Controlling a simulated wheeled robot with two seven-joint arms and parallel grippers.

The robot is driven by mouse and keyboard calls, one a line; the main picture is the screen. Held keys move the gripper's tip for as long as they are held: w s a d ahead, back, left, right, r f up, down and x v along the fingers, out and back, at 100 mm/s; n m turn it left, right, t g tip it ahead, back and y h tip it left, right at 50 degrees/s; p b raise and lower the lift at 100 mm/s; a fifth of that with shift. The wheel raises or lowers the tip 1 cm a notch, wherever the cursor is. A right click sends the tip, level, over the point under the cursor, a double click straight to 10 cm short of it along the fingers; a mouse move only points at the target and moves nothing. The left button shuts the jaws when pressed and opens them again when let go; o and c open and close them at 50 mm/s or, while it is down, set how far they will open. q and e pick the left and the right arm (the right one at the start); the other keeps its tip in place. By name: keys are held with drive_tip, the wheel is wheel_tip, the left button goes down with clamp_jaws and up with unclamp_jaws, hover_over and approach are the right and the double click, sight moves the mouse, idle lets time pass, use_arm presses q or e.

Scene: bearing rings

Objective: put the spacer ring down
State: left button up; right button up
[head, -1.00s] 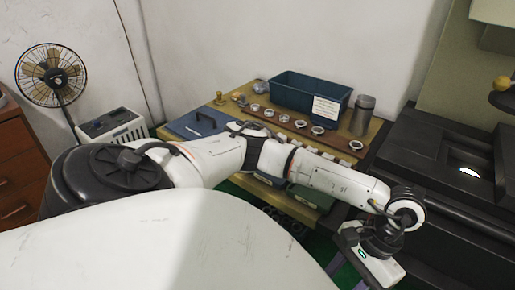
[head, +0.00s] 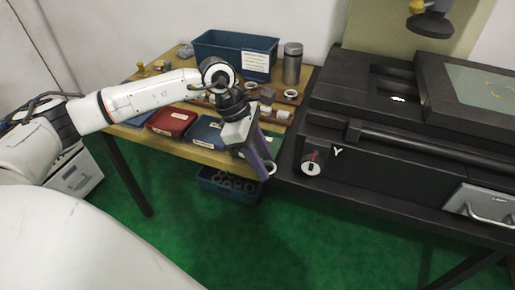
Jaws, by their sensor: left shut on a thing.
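My left gripper (head: 264,166) reaches in from the left and points down, its purple fingers just beyond the front right corner of the wooden table. It is shut on a small pale ring (head: 271,169), which shows at the fingertips; I take it to be the spacer ring. The fingers hide part of the ring. It is held in the air beside the table edge, above and to the right of the low bin. My right gripper is not in view.
The wooden table (head: 190,149) holds a red case (head: 171,121), a blue case (head: 207,131), a teal bin (head: 218,51), a metal flask (head: 292,64) and a rack with pale rings (head: 290,93). A blue bin of rings (head: 231,186) sits below. A black machine (head: 390,160) stands right.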

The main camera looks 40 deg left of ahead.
use_arm(q)
drive_tip(key=w+a+r+n+t+y+b, duration=0.2)
drive_tip(key=w+a+r+n+y, duration=0.5)
drive_tip(key=n, duration=1.1)
drive_tip(key=shift+h, duration=0.5)
drive_tip(key=x, duration=0.5)
drive_tip(key=shift+s+d+f, duration=0.2)
drive_tip(key=shift+f, duration=0.25)
drive_tip(key=shift+f+b, duration=0.3)
drive_tip(key=shift+f, duration=1.95)
drive_tip(key=shift+f, duration=0.15)
drive_tip(key=o, duration=1.1)
